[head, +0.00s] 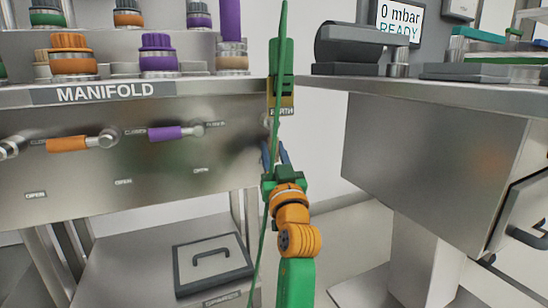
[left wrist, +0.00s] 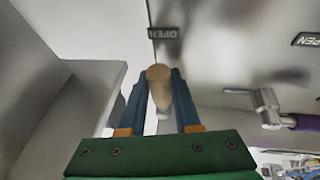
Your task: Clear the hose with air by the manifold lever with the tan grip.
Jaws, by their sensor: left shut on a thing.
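The manifold (head: 215,90) is a steel bench front with lettered levers. The lever with the tan grip (left wrist: 158,74) shows in the left wrist view between the two blue fingers of my left gripper (left wrist: 160,88). In the head view my left gripper (head: 274,152) is at the manifold's right end and the tan grip is hidden. A purple hose (head: 230,20) rises from a tan-banded coupling (head: 232,60). My right gripper is not in view.
The orange lever (head: 68,143) and purple lever (head: 165,133) lie sideways. A green cord (head: 261,240) hangs past my left arm from a green clamp (head: 281,62). A screen (head: 400,20) reads 0 mbar READY. A steel cabinet (head: 430,160) stands right.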

